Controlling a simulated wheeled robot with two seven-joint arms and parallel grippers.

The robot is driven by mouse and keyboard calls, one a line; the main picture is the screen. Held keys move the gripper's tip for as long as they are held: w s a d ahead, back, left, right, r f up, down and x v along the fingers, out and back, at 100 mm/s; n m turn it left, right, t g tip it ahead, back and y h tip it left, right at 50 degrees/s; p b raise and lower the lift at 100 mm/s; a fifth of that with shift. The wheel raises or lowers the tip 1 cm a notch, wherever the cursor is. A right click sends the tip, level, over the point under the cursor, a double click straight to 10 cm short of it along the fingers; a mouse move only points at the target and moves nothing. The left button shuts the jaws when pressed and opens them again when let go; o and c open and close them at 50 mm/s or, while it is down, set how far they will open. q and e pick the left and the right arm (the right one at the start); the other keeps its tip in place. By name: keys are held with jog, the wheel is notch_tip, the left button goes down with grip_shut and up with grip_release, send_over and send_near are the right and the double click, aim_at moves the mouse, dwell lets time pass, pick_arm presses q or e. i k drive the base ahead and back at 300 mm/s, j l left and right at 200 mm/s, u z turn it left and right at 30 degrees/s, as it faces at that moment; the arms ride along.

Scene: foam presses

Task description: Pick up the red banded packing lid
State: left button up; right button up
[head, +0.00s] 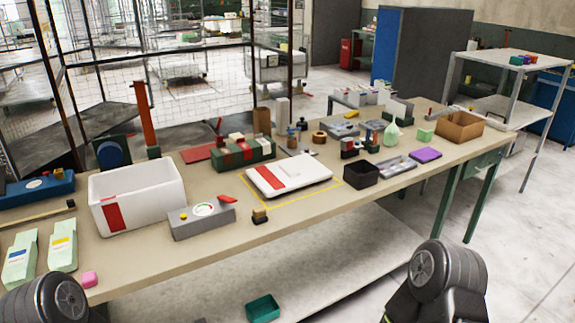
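The red banded packing lid (302,175) is a flat white slab with a red band across its left part. It lies on the workbench inside a yellow outline, near the middle of the view. A white open box (155,202) with a red band on its front stands further left. Only dark rounded links of my arms show at the bottom left and bottom right corners. Neither of my grippers is in view, and nothing is seen touching the lid.
The workbench (330,215) is crowded. A grey gauge box (202,222) and a small dark block (260,216) sit in front left of the lid. A green case (240,153) is behind it. A black bin (361,174) stands to its right. Bare bench lies in front.

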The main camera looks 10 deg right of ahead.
aim_at(274, 178)
jog(key=i+l, duration=0.15)
jog(key=l, duration=0.25)
jog(key=i+l, duration=0.1)
jog(key=l, duration=0.3)
jog(key=i+l, duration=0.15)
jog(key=l, duration=0.25)
jog(key=i+l+u, duration=0.1)
jog(key=l, duration=0.3)
jog(key=i+l, duration=0.15)
jog(key=l, duration=0.3)
jog(key=i+l, duration=0.15)
jog(key=l, duration=0.25)
jog(key=i+l, duration=0.1)
jog(key=l, duration=0.3)
jog(key=u, duration=0.05)
